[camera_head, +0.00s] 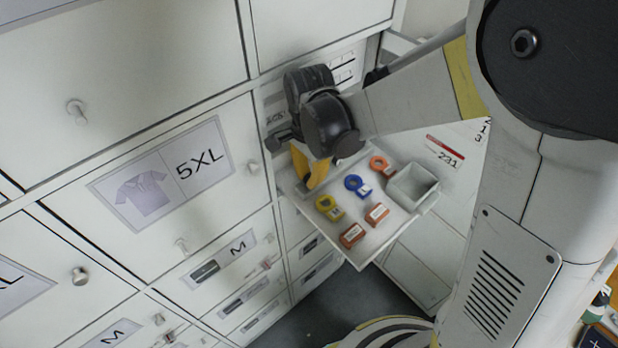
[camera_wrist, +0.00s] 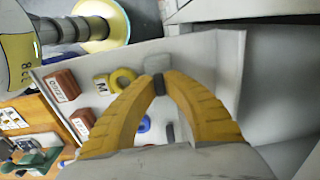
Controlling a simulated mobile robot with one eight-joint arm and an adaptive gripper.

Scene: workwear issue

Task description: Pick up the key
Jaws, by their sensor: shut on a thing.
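My gripper (camera_head: 312,186) reaches down over a pulled-out white shelf in the head view, its yellow fingers at the shelf's left, inner side. In the wrist view the fingertips of my gripper (camera_wrist: 159,84) close on a small thing, grey at its far end and dark between the tips. I take it to be the key (camera_wrist: 157,63). Its full shape is hidden by the fingers, and it cannot be made out in the head view. Whether it touches the shelf is not clear.
The shelf (camera_head: 398,218) also bears a yellow tag (camera_head: 329,207), a blue tag (camera_head: 357,186), an orange tag (camera_head: 382,166), two red-orange blocks (camera_head: 352,235) and a grey open box (camera_head: 412,186). A bank of white drawers (camera_head: 150,190) stands close at left.

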